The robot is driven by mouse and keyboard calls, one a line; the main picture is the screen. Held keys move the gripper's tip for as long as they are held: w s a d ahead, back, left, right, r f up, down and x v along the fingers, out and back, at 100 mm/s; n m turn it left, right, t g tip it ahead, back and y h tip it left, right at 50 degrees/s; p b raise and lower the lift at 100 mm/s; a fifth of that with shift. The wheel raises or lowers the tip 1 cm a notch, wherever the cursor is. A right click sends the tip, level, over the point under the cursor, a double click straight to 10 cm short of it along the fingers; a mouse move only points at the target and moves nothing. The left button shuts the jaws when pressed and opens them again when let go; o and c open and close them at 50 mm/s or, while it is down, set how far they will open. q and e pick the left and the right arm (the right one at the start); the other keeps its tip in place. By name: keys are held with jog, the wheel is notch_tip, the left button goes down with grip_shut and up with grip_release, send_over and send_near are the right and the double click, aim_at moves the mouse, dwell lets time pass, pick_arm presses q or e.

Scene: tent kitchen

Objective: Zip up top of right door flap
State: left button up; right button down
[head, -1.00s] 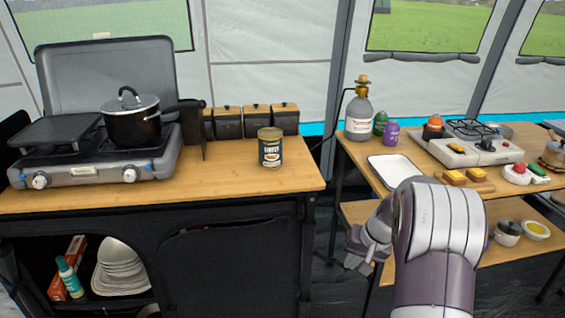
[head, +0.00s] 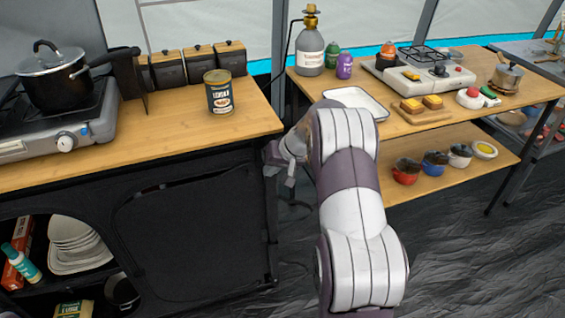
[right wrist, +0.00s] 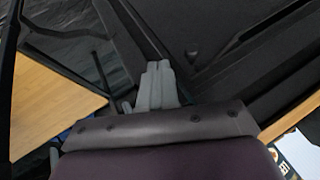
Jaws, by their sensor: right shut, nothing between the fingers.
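The black fabric right door flap (head: 195,235) hangs on the front of the black cabinet and covers its right half. A curved zip seam (head: 150,192) runs along its top; I cannot tell whether it is fastened. My right gripper (head: 278,168) is shut and empty beside the cabinet's right edge, below the counter corner, to the right of the flap and apart from the seam. In the right wrist view, its pale fingers (right wrist: 158,82) are together in front of dark fabric and frame parts. My left gripper is not in view.
A can (head: 219,92) stands on the wooden counter above the flap. The left compartment is open, with plates (head: 78,245) and a bottle (head: 20,260). A wooden table (head: 420,128) with a tray (head: 357,99) stands to the right. Dark floor (head: 460,260) is clear.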

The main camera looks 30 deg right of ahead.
aim_at(249, 173)
jog(key=shift+w+a+f, duration=0.1)
jog(key=shift+w+a, duration=0.2)
jog(key=shift+a, duration=0.3)
jog(key=shift+w+a+f, duration=0.1)
jog(key=shift+w+a, duration=0.2)
jog(key=shift+a, duration=0.3)
